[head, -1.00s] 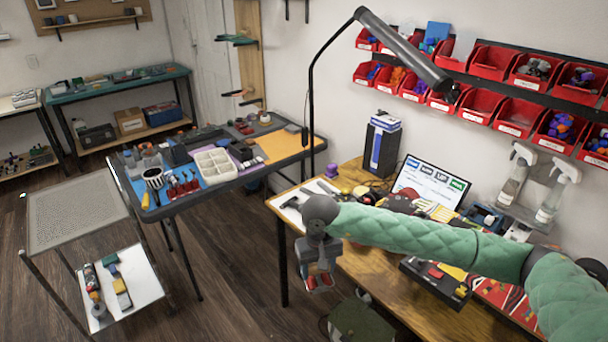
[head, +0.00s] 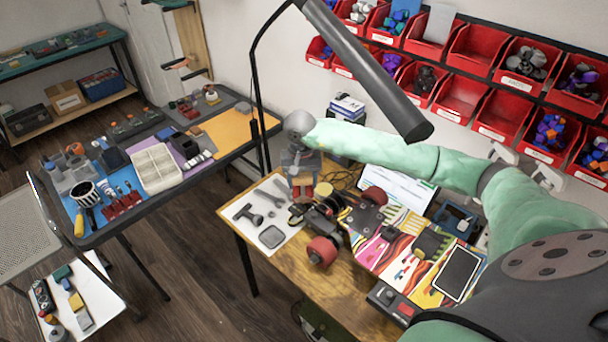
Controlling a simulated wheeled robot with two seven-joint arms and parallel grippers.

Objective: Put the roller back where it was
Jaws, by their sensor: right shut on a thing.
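My right gripper (head: 302,188) hangs fingers down over the back right corner of the white tool sheet (head: 283,239), at the left end of the wooden bench. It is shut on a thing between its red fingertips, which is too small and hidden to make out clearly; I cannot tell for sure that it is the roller. On the sheet lie a dark T-shaped tool (head: 247,213), a long grey tool (head: 268,198) and a flat grey square (head: 271,236). My left gripper is not in view.
A colourful board with red wheels (head: 321,251) lies right of the sheet, close to my gripper. A black lamp (head: 366,68) arches above my arm. A laptop (head: 396,184) stands behind. A dark table (head: 110,229) with a white divided tray (head: 156,169) stands left.

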